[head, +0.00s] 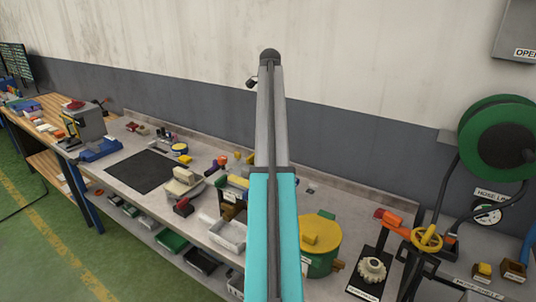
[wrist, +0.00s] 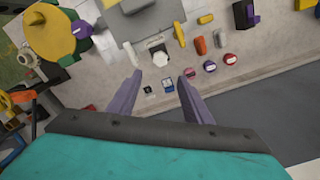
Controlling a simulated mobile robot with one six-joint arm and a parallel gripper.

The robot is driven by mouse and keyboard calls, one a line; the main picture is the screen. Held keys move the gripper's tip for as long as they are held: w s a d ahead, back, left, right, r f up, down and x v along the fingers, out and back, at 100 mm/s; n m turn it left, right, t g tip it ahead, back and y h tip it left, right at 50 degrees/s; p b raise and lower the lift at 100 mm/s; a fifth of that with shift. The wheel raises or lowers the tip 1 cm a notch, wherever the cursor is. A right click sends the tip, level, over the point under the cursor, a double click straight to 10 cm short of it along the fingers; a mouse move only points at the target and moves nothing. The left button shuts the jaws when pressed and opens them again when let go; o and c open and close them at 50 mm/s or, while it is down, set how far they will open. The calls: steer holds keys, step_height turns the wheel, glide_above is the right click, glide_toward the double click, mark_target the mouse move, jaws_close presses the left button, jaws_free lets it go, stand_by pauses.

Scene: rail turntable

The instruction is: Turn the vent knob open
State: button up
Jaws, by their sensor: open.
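No part is clearly marked as the vent knob, and I cannot tell for sure which one it is. A yellow handwheel (head: 427,238) stands at the right of the bench, on an assembly with orange-red parts. A round yellow-lidded green pot (head: 320,235) stands left of it, partly behind my arm. The yellow lid also shows at the upper left of the wrist view (wrist: 52,30). My gripper (wrist: 162,73) is open and empty, its two purple-grey fingers apart above the bench. Small items lie below and beyond the fingertips. The gripper cannot be made out in the head view.
A green hose reel (head: 497,138) hangs on the wall at the right. A cream gear (head: 372,270) sits on a black plate before the handwheel. Small coloured items, a white tray (head: 228,234) and a black mat (head: 142,170) occupy the bench. Green floor lies in front.

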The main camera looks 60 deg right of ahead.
steer(key=shift+f+p, duration=2.3)
steer(key=shift+f, duration=4)
